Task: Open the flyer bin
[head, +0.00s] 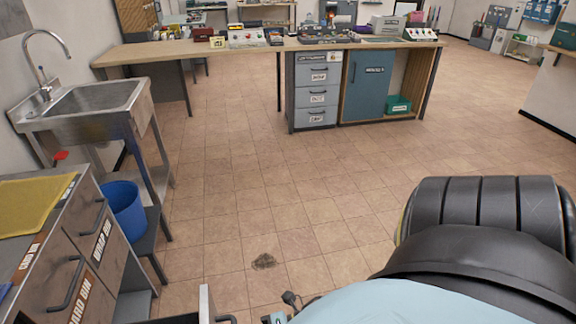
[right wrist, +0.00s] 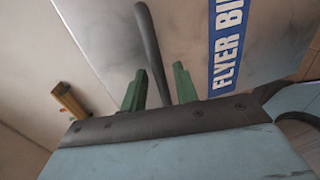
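The flyer bin front (right wrist: 110,40) is a pale grey panel in the right wrist view, with a blue label (right wrist: 226,45) reading "FLYER BIN". A dark bar handle (right wrist: 148,35) runs down from the top of that view. My right gripper (right wrist: 157,82) has its two green fingers apart, one on each side of the handle. The handle's lower end passes between them. I cannot tell whether either finger touches it. My left gripper is not in view.
In the head view, a grey cabinet with labelled bins (head: 75,270) stands at the lower left, with a yellow mat (head: 32,205) on top. A blue bucket (head: 123,208) and a metal sink (head: 90,105) stand beyond.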

